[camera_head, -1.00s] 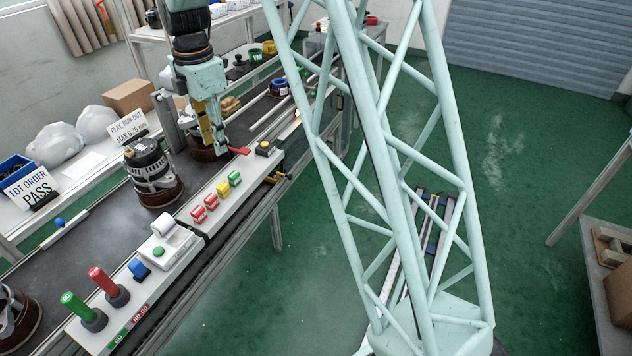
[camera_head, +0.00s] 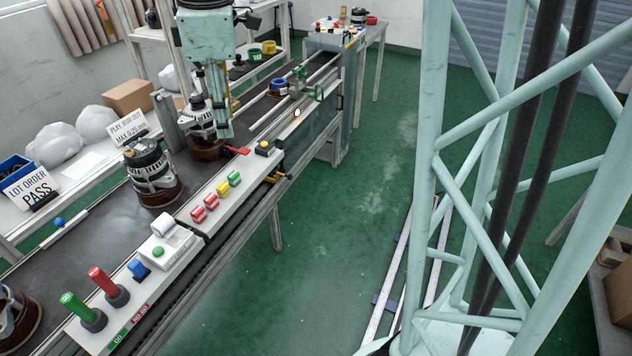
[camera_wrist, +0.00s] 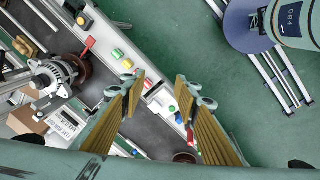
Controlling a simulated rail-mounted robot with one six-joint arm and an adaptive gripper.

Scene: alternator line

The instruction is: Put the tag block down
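My gripper (camera_wrist: 162,98) is open in the wrist view, with nothing between its ribbed yellow finger pads. In the head view my gripper (camera_head: 222,134) hangs in front of an alternator (camera_head: 203,125) on a brown round base; whether they touch is unclear. Small tag-like blocks sit in a row on the white front panel: two red blocks (camera_head: 204,208), a yellow block (camera_head: 222,188) and a green block (camera_head: 234,178). The green block also shows in the wrist view (camera_wrist: 117,53). A flat red piece (camera_head: 238,150) juts out beside the alternator's base.
Another alternator (camera_head: 152,172) stands on the dark conveyor. A white button unit (camera_head: 168,243), a green handle (camera_head: 83,312) and a red handle (camera_head: 108,286) stand along the panel. Sign cards (camera_head: 128,128) stand on the rear shelf. The green floor (camera_head: 330,240) to the right is largely open.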

